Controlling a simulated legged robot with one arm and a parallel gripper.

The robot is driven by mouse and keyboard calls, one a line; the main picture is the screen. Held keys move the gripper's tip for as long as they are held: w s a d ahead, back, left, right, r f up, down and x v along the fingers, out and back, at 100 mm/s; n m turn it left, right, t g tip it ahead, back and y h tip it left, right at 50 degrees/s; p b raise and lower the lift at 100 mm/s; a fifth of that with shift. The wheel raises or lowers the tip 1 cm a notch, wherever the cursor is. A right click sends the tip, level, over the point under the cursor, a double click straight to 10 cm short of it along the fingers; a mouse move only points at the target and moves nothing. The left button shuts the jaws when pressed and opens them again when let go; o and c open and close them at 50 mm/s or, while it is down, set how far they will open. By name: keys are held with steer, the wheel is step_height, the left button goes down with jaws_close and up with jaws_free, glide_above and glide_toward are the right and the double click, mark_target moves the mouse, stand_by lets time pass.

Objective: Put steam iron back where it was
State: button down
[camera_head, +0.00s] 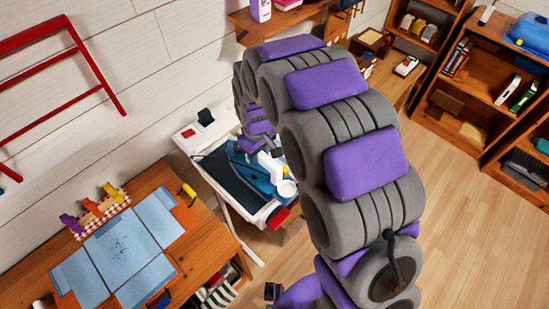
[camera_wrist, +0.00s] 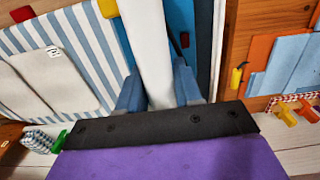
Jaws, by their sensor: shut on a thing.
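My gripper (camera_wrist: 158,80) shows in the wrist view, its two blue-grey fingers closed on either side of a long white part. This part looks like the steam iron (camera_wrist: 148,35); its full outline does not show. In the head view a white piece with a round end, likely the steam iron (camera_head: 272,165), shows beside my arm, over a blue surface on the white-framed stand (camera_head: 228,192). My arm hides the gripper's fingers there. I cannot tell whether the iron touches the surface under it.
A wooden desk (camera_head: 218,236) with blue sheets (camera_head: 128,240) stands left of the stand, near the wall. A red ladder-like rack (camera_head: 100,82) is on the wall. Wooden shelves (camera_head: 482,85) stand at the back right. The floor (camera_head: 465,230) at right is clear.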

glide_above(241, 164)
steer(key=d, duration=0.1)
steer(key=shift+d+f+b, duration=0.1)
steer(key=shift+f+b, duration=0.1)
steer(key=shift+b, duration=0.15)
steer(key=shift+a+f, duration=0.1)
steer(key=shift+a, duration=0.55)
steer(key=shift+a+f, duration=0.15)
steer(key=shift+f, duration=0.4)
steer(key=shift+d+f+b, duration=0.15)
steer(key=shift+f+b, duration=0.1)
steer(key=shift+f, duration=0.35)
steer(key=shift+d+f+b, duration=0.15)
steer(key=shift+f+b, duration=0.1)
steer(key=shift+f, duration=0.3)
steer(key=c, duration=0.8)
jaws_free()
steer(key=shift+a+f, duration=0.1)
steer(key=shift+o, duration=0.2)
